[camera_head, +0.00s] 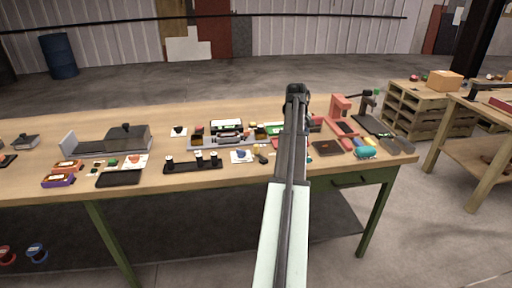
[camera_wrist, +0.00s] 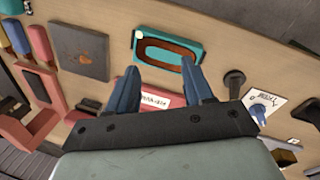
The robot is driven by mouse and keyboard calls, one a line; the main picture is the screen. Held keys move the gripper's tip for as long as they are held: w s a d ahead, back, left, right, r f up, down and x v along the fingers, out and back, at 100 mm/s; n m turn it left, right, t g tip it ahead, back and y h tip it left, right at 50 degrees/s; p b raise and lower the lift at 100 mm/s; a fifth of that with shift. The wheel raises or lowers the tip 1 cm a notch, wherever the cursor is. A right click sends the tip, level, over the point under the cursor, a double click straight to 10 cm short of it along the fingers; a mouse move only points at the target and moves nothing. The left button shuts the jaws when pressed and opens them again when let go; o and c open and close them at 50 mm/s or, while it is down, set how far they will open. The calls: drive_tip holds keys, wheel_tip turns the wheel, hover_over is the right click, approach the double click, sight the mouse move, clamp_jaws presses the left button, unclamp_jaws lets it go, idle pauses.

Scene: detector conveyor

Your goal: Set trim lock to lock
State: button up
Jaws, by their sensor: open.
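A white card with lettering too small to read and a blue knob or key-shaped part (camera_wrist: 261,112) lies at the right of the wrist view. In the head view a white card with a blue part (camera_head: 241,156) sits near the table's front edge, left of my arm. I cannot tell for sure that this is the trim lock, or its setting. My gripper (camera_wrist: 161,66) is open and empty, its blue-grey fingers pointing at a teal tray (camera_wrist: 195,52) with a brown oval inside. The card is off to the right of the fingers. The gripper is hidden behind my arm in the head view.
A black lever-like piece (camera_wrist: 234,82) stands between my gripper and the card. A dark grey block (camera_wrist: 78,52) and a red press (camera_head: 340,108) stand on the other side. The wooden table (camera_head: 210,183) is crowded around the card.

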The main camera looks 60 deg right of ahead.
sight(256, 145)
drive_tip(key=w+a+r+n+t+y, duration=0.1)
drive_tip(key=w+a+r+n+t, duration=0.2)
drive_tip(key=w, duration=0.3)
drive_tip(key=w+a+r+n+t+y, duration=0.1)
drive_tip(key=w+a+r+n+t, duration=0.15)
drive_tip(key=w, duration=0.35)
drive_tip(key=x, duration=1.3)
drive_tip(key=shift+a+f, duration=0.2)
clamp_jaws()
